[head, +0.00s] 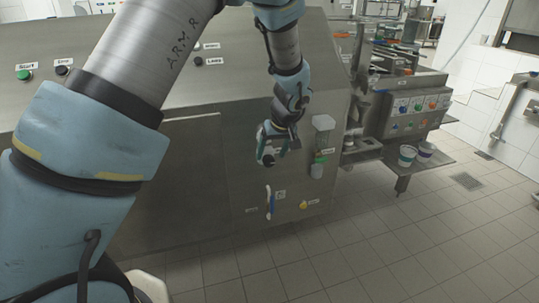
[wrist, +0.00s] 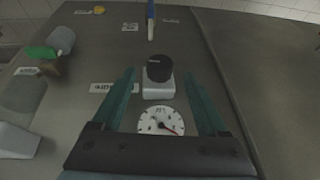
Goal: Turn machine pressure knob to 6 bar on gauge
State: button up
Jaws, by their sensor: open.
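The black pressure knob (wrist: 159,68) stands on a pale grey block (wrist: 157,86) on the machine's steel panel in the wrist view. The round white gauge (wrist: 161,124) is beside the block, nearer my gripper's base; its red needle points to the lower right of the picture, and its numbers are too small to read. My gripper (wrist: 162,71) is open, with one teal finger on each side of the knob and visible gaps between. Contact with the knob is not seen. In the head view my gripper (head: 272,148) is at the machine's front, hiding the knob and gauge.
A blue handle (head: 269,203) and a yellow knob (head: 303,205) are low on the panel. A clear container (head: 323,132) with a green part (head: 320,158) is right of my gripper. Two cups (head: 407,156) (head: 426,150) stand on a shelf farther right. The tiled floor is clear.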

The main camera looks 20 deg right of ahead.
aim_at(269, 161)
jog(key=shift+x, duration=1.45)
grip_shut()
